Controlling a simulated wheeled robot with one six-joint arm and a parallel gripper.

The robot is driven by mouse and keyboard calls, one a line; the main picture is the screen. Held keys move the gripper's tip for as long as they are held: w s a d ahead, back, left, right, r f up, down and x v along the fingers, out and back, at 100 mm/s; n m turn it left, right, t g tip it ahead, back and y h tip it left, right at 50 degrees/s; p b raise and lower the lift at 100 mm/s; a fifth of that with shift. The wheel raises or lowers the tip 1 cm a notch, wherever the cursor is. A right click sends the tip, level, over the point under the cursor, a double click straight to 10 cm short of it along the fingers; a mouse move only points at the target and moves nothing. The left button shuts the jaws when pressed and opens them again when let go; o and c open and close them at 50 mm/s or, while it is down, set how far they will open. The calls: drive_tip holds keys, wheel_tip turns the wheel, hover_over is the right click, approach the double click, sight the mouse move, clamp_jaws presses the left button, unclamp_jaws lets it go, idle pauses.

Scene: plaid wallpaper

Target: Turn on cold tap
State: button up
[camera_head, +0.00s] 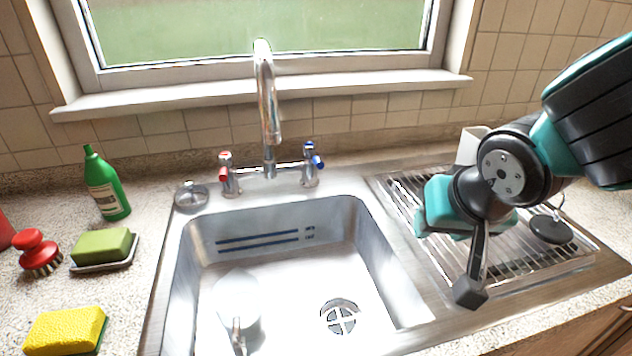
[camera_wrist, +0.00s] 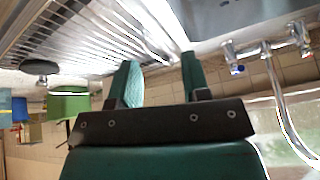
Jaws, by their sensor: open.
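The cold tap (camera_head: 311,165) has a blue handle and stands on the sink's back ledge, right of the spout (camera_head: 266,100). The hot tap (camera_head: 228,174) with a red handle stands left of the spout. My gripper (camera_head: 440,222) is over the drainboard, to the right of the cold tap and clear of it. Its teal fingers are apart with nothing seen between them. In the wrist view the scene appears upside down; my gripper (camera_wrist: 160,78) points toward the drainboard and sink edge, and the cold tap (camera_wrist: 236,66) is right of the fingers.
A wire rack (camera_head: 575,256) lies on the drainboard under my arm, with a dark round object (camera_head: 550,230) on it. The sink basin (camera_head: 275,275) holds a whitish item. A green bottle (camera_head: 106,185), sponges and a red brush (camera_head: 38,250) are at left.

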drive_tip(key=w+f+t+b, duration=0.1)
drive_tip(key=w+a+f+t+h+b, duration=0.1)
drive_tip(key=w+f, duration=0.1)
drive_tip(key=w+f+m+t+b, duration=0.1)
drive_tip(key=f, duration=0.1)
drive_tip(key=shift+w+a+f, duration=0.15)
drive_tip(key=shift+w+f, duration=0.05)
drive_tip(key=shift+f, duration=0.05)
drive_tip(key=w+a+t+b, duration=0.2)
drive_tip(key=w+t, duration=0.1)
drive_tip(key=n+t+y+b, duration=0.2)
drive_tip(key=t+y+b, duration=0.2)
drive_tip(key=t+b, duration=0.1)
approach(317, 159)
drive_tip(key=p+x, duration=0.2)
drive_tip(key=x, duration=0.1)
drive_tip(key=p+x, duration=0.6)
drive_tip(key=x, duration=0.1)
drive_tip(key=shift+w+d+f, duration=0.15)
drive_tip(key=shift+f, duration=0.15)
drive_tip(key=shift+w+a+f, duration=0.1)
drive_tip(key=shift+w+a, duration=0.1)
drive_tip(key=shift+w, duration=0.4)
clamp_jaws()
